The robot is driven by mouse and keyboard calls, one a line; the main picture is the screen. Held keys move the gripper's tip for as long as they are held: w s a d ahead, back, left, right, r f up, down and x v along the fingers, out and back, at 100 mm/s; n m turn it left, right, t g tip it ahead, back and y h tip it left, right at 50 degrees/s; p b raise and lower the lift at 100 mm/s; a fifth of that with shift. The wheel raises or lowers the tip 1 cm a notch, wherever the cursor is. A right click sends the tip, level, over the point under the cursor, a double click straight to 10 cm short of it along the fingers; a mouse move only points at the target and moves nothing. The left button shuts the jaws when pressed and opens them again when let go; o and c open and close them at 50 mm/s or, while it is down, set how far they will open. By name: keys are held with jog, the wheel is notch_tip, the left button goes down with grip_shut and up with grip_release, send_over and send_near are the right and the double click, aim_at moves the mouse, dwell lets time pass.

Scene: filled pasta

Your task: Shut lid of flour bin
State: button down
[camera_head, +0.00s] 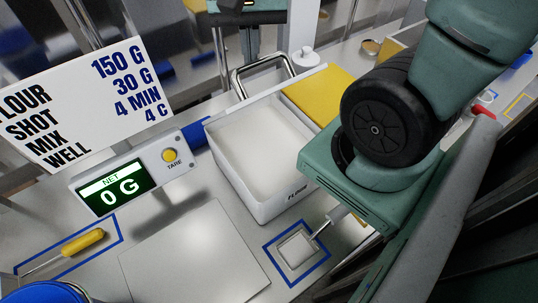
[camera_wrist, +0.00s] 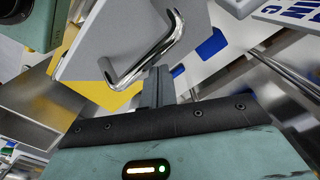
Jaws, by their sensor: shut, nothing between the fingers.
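The flour bin (camera_head: 262,205) is a white, open-topped box on the bench in the head view, with pale flour (camera_head: 262,145) visible inside. Its lid stands raised at the back, seen nearly edge-on, with a bent metal handle (camera_head: 262,68). In the wrist view the lid is a grey panel (camera_wrist: 110,38) and its chrome handle (camera_wrist: 150,55) shows clearly. My gripper (camera_wrist: 158,75) is shut and empty, with its fingertips close beside the handle. I cannot tell whether they touch it. In the head view my teal arm hides the fingers.
A yellow panel (camera_head: 320,95) lies right of the bin. The scale display (camera_head: 115,188) reads 0 G at left, below a recipe sign (camera_head: 85,85). A metal scoop (camera_head: 297,250) lies in a blue outline before the bin. A flat plate (camera_head: 195,255) sits front left.

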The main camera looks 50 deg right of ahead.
notch_tip(320, 180, up, 7)
jog(key=p, duration=0.5)
jog(key=shift+f, duration=0.2)
dwell(0.3)
